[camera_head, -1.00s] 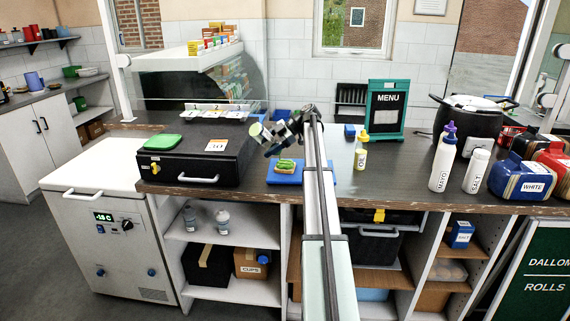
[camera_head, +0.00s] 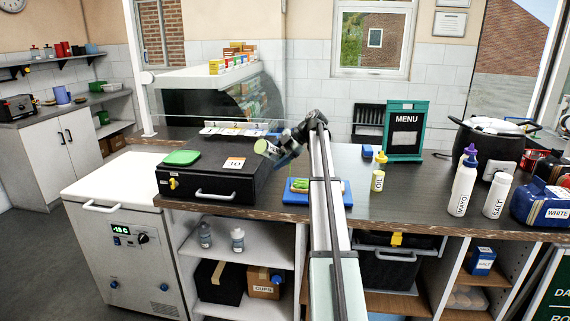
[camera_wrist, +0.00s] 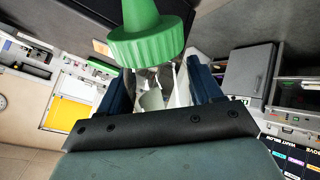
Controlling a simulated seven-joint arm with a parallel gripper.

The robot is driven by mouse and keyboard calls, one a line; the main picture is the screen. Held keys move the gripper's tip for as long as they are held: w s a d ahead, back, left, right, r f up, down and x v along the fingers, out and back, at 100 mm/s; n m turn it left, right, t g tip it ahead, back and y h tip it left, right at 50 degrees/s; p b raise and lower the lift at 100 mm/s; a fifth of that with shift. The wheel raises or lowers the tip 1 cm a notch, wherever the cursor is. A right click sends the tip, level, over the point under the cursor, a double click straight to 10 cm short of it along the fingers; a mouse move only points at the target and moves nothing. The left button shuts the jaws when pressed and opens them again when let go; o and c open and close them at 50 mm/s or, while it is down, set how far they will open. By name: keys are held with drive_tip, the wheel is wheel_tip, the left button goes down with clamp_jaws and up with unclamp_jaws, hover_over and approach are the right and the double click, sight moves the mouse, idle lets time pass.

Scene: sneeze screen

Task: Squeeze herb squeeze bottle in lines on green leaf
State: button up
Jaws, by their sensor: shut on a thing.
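My gripper (camera_head: 281,151) is shut on the herb squeeze bottle (camera_head: 266,148), which is tilted above the counter. In the wrist view the bottle's green cap and nozzle (camera_wrist: 148,40) stand out beyond my gripper (camera_wrist: 163,90), and its body is mostly hidden between the fingers. A blue board (camera_head: 343,200) lies on the counter below and right of the bottle. The green leaf (camera_head: 301,185) is on the board, partly hidden by my arm. A thin greenish streak seems to show between bottle and board, but I cannot tell whether it is sauce.
The oil bottle (camera_head: 378,175), menu stand (camera_head: 406,130), mayo bottle (camera_head: 463,186) and salt bottle (camera_head: 496,196) stand to the right. The counter between the oil and mayo bottles is clear.

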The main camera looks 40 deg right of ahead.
drive_tip(key=s+d+f+h, duration=0.3)
drive_tip(key=f+h, duration=0.1)
wheel_tip(320, 180, up, 5)
drive_tip(key=d+n+t+h, duration=0.3)
drive_tip(key=n+h, duration=0.1)
drive_tip(key=h, duration=0.6)
drive_tip(key=s+a+r+n+t+h, duration=0.1)
drive_tip(key=a+r+n+t+h, duration=0.3)
drive_tip(key=a+r+h, duration=0.2)
drive_tip(key=shift+s+a+h, duration=0.15)
drive_tip(key=shift+a+h, duration=0.15)
drive_tip(key=shift+a, duration=0.7)
